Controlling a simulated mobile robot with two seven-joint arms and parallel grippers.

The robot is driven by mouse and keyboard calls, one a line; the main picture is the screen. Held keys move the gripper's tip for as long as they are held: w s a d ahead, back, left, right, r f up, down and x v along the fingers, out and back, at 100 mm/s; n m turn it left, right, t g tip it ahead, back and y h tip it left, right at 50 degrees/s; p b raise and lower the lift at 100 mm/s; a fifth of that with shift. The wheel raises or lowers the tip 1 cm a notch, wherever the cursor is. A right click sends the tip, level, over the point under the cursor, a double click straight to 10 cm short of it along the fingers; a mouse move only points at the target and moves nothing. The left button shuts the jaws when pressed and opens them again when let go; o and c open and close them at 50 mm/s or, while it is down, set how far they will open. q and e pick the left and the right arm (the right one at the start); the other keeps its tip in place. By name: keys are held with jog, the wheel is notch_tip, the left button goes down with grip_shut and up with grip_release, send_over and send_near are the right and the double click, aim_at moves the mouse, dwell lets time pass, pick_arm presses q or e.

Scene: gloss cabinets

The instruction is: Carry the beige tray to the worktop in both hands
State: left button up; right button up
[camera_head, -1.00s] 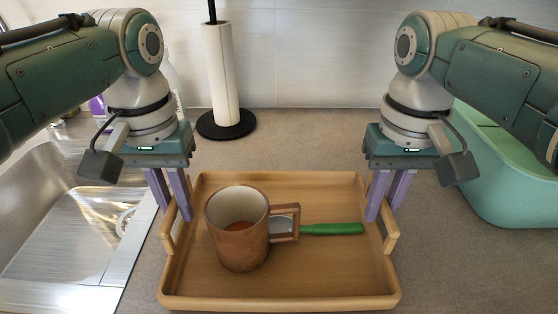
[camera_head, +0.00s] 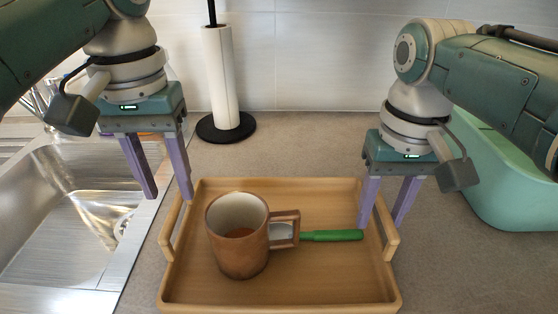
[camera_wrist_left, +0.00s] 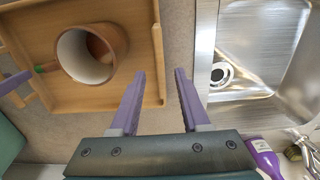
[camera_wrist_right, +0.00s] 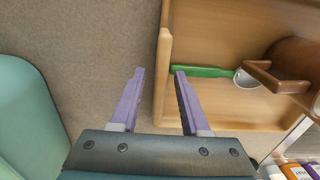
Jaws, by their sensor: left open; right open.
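The beige tray (camera_head: 330,285) sits flat on the worktop (camera_head: 300,152) beside the sink. On it stand a brown mug (camera_head: 238,250) and a green-handled utensil (camera_head: 332,236), its head partly hidden behind the mug's handle. The tray also shows in the left wrist view (camera_wrist_left: 85,101) and right wrist view (camera_wrist_right: 222,112). My left gripper (camera_head: 170,196) is open and empty, above and just left of the tray's left handle. My right gripper (camera_head: 381,222) is open and empty at the tray's right handle (camera_head: 386,226), with one finger on each side in the picture. Contact cannot be told.
A steel sink (camera_head: 75,210) lies left of the tray. A paper towel roll on a black stand (camera_head: 222,80) is behind it. A green basin (camera_head: 505,180) stands at the right. A purple bottle (camera_wrist_left: 262,155) shows in the left wrist view.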

jog(key=shift+r, duration=0.1)
notch_tip(320, 180, up, 10)
jog(key=shift+w+a+r, duration=0.1)
pick_arm(q)
notch_tip(320, 180, up, 7)
jog(key=shift+f, duration=0.2)
pick_arm(e)
jog(key=shift+r, duration=0.85)
